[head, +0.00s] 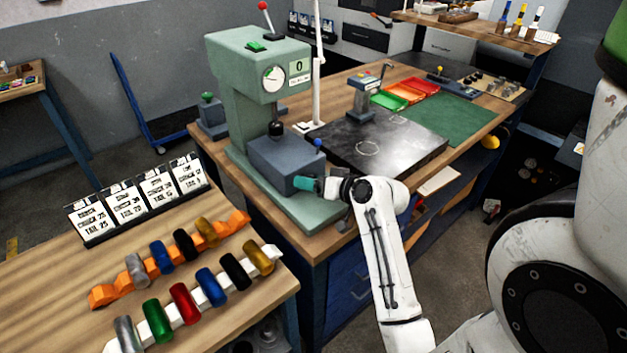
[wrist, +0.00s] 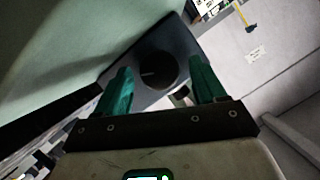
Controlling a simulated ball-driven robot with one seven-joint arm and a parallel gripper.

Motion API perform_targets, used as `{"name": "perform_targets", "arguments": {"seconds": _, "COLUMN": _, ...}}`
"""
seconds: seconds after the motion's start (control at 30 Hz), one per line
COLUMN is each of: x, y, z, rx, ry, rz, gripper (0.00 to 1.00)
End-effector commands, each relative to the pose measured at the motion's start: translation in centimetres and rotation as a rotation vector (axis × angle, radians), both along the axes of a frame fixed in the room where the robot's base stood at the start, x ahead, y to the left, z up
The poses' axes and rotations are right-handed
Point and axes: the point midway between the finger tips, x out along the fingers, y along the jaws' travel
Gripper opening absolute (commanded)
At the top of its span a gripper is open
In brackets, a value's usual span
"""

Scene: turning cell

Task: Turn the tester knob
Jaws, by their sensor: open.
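The tester is a green column machine (head: 235,95) on the bench, with a round dial (head: 272,78) and a display (head: 299,68) that reads 0. A grey block (head: 272,153) stands on its base. In the wrist view, a round black knob (wrist: 156,72) with a short white pointer line sits on a grey face (wrist: 178,45). The line lies almost level. My gripper (head: 304,184) is at the block's near right side, and its teal fingers (wrist: 160,66) are open, one on each side of the knob in that picture. I cannot tell whether they touch it. The head view does not show the knob.
A dark plate (head: 400,150) with a small stand (head: 364,95) lies right of the tester, with red and green trays (head: 410,88) behind. A front left table (head: 50,285) holds coloured rings on racks (head: 205,288) and label cards (head: 140,196).

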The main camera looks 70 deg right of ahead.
Motion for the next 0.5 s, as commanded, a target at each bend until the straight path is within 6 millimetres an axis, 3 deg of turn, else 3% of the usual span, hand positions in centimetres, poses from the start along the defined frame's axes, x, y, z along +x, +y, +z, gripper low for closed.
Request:
{"name": "perform_targets", "arguments": {"seconds": 0.27, "x": 0.13, "y": -0.05, "z": -0.06, "rx": -0.001, "ry": 0.000, "rz": 0.000, "gripper": 0.70}}
{"name": "perform_targets", "arguments": {"seconds": 0.5, "x": 0.11, "y": -0.06, "z": -0.05, "rx": 0.000, "ry": 0.001, "rz": -0.001, "gripper": 0.48}}
